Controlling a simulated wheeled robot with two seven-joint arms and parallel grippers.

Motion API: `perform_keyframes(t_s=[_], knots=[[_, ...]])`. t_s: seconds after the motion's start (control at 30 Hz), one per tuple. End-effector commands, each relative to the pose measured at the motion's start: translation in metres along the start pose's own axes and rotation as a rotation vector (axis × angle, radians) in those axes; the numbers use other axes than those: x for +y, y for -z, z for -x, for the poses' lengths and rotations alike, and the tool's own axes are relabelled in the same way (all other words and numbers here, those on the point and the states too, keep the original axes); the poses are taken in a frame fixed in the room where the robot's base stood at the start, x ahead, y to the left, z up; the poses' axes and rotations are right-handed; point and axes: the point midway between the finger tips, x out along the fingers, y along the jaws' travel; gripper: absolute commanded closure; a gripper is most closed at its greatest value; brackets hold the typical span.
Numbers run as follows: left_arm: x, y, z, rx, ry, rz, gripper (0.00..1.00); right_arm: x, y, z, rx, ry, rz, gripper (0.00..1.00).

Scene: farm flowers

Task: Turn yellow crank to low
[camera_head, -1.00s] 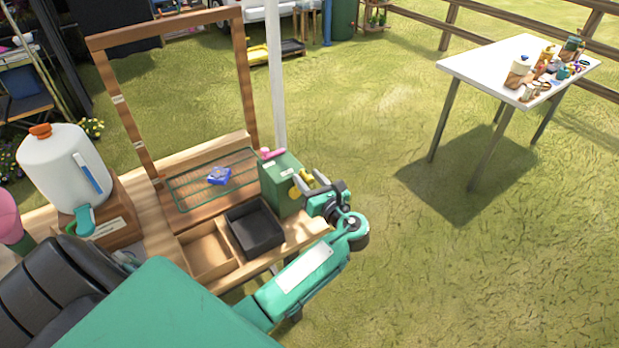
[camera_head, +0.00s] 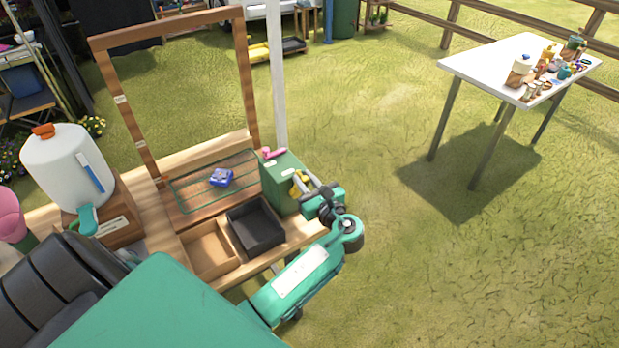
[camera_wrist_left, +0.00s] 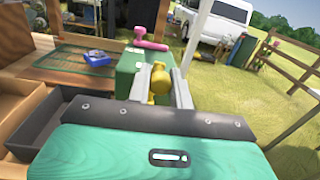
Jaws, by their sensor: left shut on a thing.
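The yellow crank (camera_head: 299,181) sits on the right side of a green box (camera_head: 279,183) at the bench's right end. My left gripper (camera_head: 305,188) is at that side of the box and is shut on the crank. In the left wrist view the yellow crank (camera_wrist_left: 159,83) shows between the two fingers (camera_wrist_left: 160,86), in front of the green box (camera_wrist_left: 128,72). The fingers hide part of the crank, and I cannot read any low mark. A pink handle (camera_head: 273,153) lies on top of the box. My right gripper is not in view.
A black tray (camera_head: 256,239) and a wooden tray (camera_head: 208,268) stand left of the box. A blue packet (camera_head: 221,177) lies on a green wire rack (camera_head: 187,201). A white jug (camera_head: 62,172) stands at the left. Open grass lies to the right, with a white table (camera_head: 474,66) beyond.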

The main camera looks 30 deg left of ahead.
Motion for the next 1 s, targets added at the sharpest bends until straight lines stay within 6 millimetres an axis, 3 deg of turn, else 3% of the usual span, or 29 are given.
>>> perform_keyframes(t_s=[0.2, 0.53, 0.57, 0.63, 1.0], knots=[[0.0093, 0.0001, 0.0009, -0.006, -0.002, 0.121, 1.00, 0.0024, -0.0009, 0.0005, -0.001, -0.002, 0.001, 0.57], [0.0102, 0.0001, 0.0009, -0.006, -0.002, 0.133, 1.00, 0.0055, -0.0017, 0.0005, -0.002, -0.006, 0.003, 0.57], [0.0102, 0.0001, 0.0009, -0.006, -0.002, 0.133, 0.73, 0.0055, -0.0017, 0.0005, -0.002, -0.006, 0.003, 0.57], [0.0101, 0.0000, 0.0009, -0.006, -0.002, 0.132, 0.59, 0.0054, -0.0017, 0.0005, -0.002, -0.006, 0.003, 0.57], [0.0096, 0.0004, 0.0049, -0.006, -0.001, 0.132, 0.57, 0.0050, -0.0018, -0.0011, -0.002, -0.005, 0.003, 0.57]])
